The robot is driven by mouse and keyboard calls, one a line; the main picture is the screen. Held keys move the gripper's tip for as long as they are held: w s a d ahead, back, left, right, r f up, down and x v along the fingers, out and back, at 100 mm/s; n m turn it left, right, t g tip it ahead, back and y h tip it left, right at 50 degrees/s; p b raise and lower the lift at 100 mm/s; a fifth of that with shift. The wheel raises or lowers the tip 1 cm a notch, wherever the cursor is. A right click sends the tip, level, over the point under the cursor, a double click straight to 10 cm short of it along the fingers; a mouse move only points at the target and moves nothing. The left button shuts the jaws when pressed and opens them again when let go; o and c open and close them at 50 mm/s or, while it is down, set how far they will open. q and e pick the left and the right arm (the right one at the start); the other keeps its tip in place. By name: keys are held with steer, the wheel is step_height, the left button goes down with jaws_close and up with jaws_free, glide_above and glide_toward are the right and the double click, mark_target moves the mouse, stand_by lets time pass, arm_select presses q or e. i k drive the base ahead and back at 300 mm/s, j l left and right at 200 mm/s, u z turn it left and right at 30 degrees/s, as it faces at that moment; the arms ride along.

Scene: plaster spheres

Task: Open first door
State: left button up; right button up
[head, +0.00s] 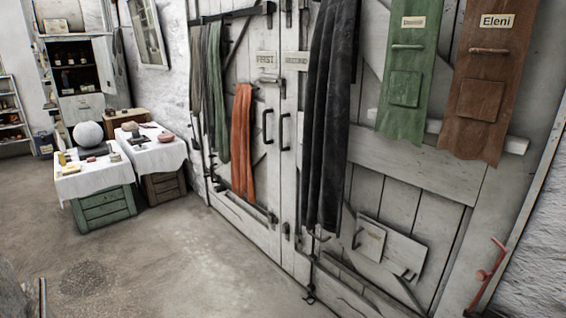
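The first door (265,175) is a white wooden plank door in the middle of the head view, with a "FIRST" sign (265,58). Its dark upright handle (268,127) is near its right edge. An orange cloth (243,145) and green and grey cloths hang over its left part. The second door (385,200) is to its right, marked by a "SECOND" sign (296,61), with its own dark handle (284,132). The two doors look shut, edge to edge. Neither of my grippers shows in this view.
A dark cloth (330,120) hangs on the second door. Green (407,60) and brown (487,80) panels hang at the right. Two cloth-covered crate tables (103,207) stand at the left, one with a plaster sphere (88,134). The floor (190,260) before the doors looks clear.

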mark_target(239, 118)
steer(key=i+u, duration=0.15)
steer(key=i, duration=0.3)
steer(key=i+l+u, duration=0.15)
steer(key=i, duration=0.25)
steer(key=i+l+u, duration=0.2)
steer(key=i, duration=0.25)
steer(key=i+j, duration=0.1)
steer(key=i, duration=0.4)
steer(key=i+j+z, duration=0.1)
steer(key=i, duration=0.4)
